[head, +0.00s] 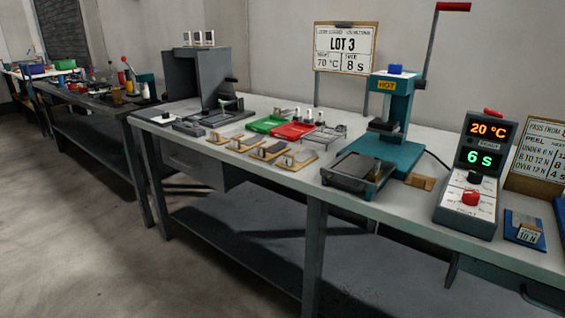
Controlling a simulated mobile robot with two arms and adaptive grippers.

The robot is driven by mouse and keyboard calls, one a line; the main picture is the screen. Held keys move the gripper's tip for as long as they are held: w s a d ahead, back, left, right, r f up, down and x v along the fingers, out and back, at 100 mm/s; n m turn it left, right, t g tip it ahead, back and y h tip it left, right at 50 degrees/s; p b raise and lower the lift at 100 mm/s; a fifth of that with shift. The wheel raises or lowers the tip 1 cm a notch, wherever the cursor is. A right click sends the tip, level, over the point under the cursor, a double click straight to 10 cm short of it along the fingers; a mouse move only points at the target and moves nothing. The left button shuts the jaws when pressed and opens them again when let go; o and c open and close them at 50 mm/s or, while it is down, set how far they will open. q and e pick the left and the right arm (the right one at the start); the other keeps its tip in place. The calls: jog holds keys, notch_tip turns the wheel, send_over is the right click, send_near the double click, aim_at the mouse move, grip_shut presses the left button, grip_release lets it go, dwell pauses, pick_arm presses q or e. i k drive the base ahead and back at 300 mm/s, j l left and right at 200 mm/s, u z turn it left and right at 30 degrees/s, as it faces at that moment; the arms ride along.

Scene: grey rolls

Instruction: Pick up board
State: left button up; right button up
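Several small tan boards with grey or dark pieces on them lie along the bench's front edge in the head view. A larger framed board reading LOT 3 (345,48) stands upright at the back. A second lettered board (538,155) is cut off at the right edge. I cannot tell which one the task names. Neither of my grippers is in view.
The long bench (405,197) holds a green tray (266,124), a red tray (293,131), a dark tray (355,170), a teal lever press (396,110) and a control box (470,190) reading 20 °C and 6 s. A grey machine (194,78) stands left. Open floor (70,240) lies in front.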

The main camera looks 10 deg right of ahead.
aim_at(238, 146)
jog(key=i+j, duration=0.25)
jog(key=i+j+z, duration=0.45)
jog(key=j+z, duration=0.15)
jog(key=i+j+z, duration=0.2)
jog(key=j+z, duration=0.15)
jog(key=j, duration=0.2)
